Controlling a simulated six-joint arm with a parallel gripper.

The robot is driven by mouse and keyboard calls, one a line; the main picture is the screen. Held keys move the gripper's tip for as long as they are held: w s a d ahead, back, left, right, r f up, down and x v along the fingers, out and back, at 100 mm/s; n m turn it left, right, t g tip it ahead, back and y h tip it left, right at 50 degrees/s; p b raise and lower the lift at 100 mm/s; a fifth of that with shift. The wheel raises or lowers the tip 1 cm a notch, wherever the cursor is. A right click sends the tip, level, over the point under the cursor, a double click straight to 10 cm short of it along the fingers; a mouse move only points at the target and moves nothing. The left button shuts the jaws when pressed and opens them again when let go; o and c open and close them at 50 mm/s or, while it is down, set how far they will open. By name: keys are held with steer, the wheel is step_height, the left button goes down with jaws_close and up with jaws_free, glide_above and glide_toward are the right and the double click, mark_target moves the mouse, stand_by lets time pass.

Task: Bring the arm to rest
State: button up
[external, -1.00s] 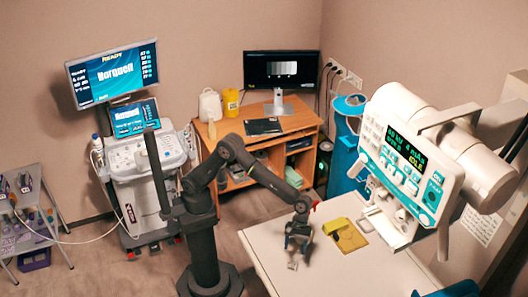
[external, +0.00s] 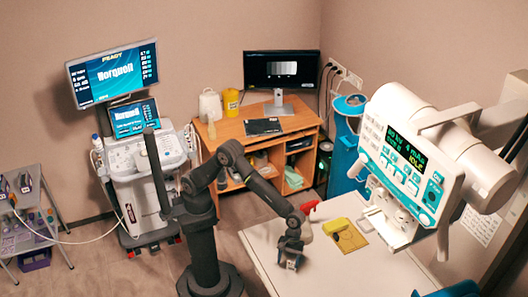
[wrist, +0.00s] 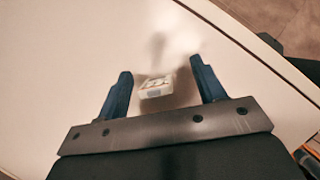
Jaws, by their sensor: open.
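My arm reaches over the pale table (external: 345,275), with my gripper (external: 290,262) low above its left part. In the wrist view my gripper (wrist: 161,68) is open, with its two blue fingers apart. A small whitish block (wrist: 156,87) with dark marks shows on the tabletop in the gap between the fingers. The picture does not show either finger touching it. In the external view the gripper mostly hides this block.
A yellow block (external: 337,225) and a flat tan piece (external: 350,240) lie on the table right of my gripper. A white scanner head (external: 412,170) hangs over the table's right side. A wooden desk (external: 220,150) stands behind. The table's front middle is clear.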

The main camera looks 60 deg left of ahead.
steer(key=s+a+r, duration=0.1)
steer(key=s+r, duration=0.6)
steer(key=s, duration=0.3)
step_height(320, 180, up, 16)
steer(key=w+a+n+t, duration=0.1)
steer(key=w+a, duration=0.3)
steer(key=w, duration=0.5)
steer(key=w+a+n+h, duration=0.1)
steer(key=w+a+n, duration=0.3)
steer(key=w, duration=0.5)
steer(key=shift+w+a+r+t, duration=0.2)
steer(key=shift+a+r+t, duration=0.15)
steer(key=shift+r+t, duration=0.1)
steer(key=s+d+f+m+g, duration=0.1)
steer(key=s+d, duration=0.3)
steer(key=s, duration=0.5)
steer(key=s+d+m+g+y, duration=0.1)
steer(key=s+d+m, duration=0.3)
steer(key=s, duration=0.5)
steer(key=shift+d+f, duration=0.3)
steer(key=shift+f, duration=0.05)
